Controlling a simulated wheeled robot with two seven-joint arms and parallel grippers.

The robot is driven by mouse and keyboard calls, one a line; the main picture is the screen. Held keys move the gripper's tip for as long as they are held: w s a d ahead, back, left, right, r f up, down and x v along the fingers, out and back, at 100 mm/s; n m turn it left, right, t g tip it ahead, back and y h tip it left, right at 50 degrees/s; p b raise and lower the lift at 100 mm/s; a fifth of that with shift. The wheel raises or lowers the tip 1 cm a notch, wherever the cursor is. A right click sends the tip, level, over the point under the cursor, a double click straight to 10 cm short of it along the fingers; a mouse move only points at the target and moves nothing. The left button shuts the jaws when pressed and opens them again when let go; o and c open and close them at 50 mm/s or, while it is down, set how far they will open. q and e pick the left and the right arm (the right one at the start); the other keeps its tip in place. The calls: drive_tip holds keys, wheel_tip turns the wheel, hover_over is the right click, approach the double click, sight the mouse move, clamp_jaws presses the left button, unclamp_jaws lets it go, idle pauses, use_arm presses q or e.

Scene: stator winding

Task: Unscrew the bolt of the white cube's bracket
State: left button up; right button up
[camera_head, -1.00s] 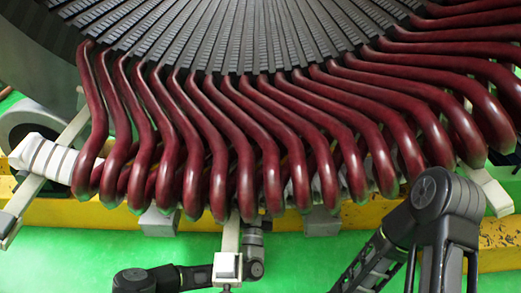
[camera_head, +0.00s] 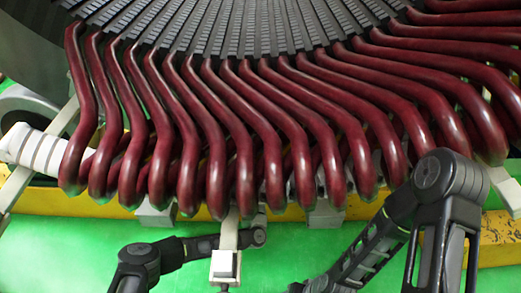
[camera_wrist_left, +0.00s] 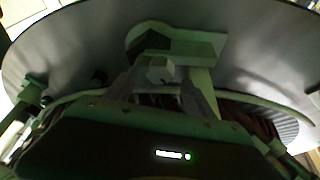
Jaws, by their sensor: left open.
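The white cube (camera_head: 225,264) sits at the lower front end of an upright pale bracket (camera_head: 229,228) below the red coils in the head view. My left arm comes in from the lower left, and a dark link passes behind the bracket; its gripper is not clear there. In the left wrist view, dim and greenish, my left gripper (camera_wrist_left: 160,88) is open, its fingers on either side of a small block-like end (camera_wrist_left: 158,72) under a larger flat part. I cannot tell whether they touch it. I cannot make out the bolt. My right arm is at the lower right, its gripper out of view.
Dark red coils (camera_head: 215,150) fill the middle, close above the bracket. A yellow beam (camera_head: 60,202) runs behind them. Another white bracket with ribbed pieces (camera_head: 40,150) is at the left. The green floor (camera_head: 60,255) is clear at the lower left.

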use_arm(q)
drive_tip(key=b+x, duration=0.1)
drive_tip(key=x, duration=0.3)
drive_tip(key=shift+w+r+b, duration=0.1)
drive_tip(key=shift+w+b, duration=0.2)
drive_tip(key=shift+w, duration=0.1)
